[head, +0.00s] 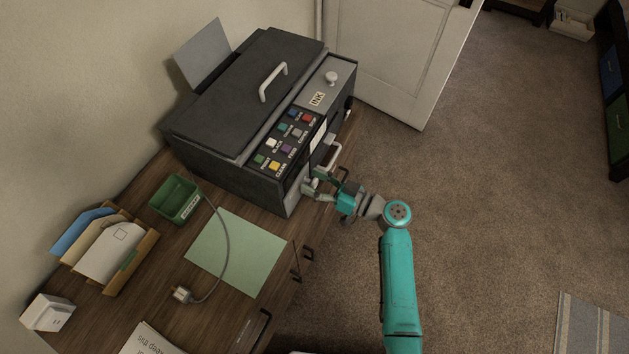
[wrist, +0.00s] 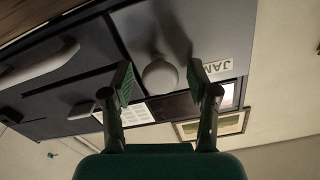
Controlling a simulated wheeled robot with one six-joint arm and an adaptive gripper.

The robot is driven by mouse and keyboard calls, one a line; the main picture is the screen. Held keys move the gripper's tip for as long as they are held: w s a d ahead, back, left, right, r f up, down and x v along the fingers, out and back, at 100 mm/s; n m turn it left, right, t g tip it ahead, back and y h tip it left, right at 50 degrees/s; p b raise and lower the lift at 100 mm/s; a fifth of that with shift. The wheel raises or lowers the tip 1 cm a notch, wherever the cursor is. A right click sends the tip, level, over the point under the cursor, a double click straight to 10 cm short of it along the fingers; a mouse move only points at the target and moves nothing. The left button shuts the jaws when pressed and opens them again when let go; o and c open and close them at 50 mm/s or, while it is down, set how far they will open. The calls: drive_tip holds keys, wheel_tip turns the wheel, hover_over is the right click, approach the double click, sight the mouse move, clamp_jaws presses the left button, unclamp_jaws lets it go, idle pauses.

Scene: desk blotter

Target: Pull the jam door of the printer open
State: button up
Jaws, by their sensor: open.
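The dark printer (head: 235,95) stands on the wooden desk. Its front carries a JAM label (wrist: 217,67), read upside down in the wrist view, beside a round pale knob (wrist: 160,75). The panel around the knob looks flush with the front, so the jam door appears shut. My gripper (head: 322,185) is at the lower front of the printer, fingers pointing at that face. In the wrist view, my gripper (wrist: 162,80) is open, with the knob between its two fingers and a gap on each side. Head view contact is hidden by the fingers.
A pale bar handle (head: 333,155) sits on the printer front close beside my gripper. A lid handle (head: 273,82) and an ink knob (head: 331,77) are on top. A green tray (head: 178,198), green blotter (head: 237,252) and cable plug (head: 182,294) lie on the desk. Open carpet is at right.

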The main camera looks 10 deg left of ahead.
drive_tip(key=shift+a, duration=0.1)
clamp_jaws()
drive_tip(key=shift+s, duration=0.1)
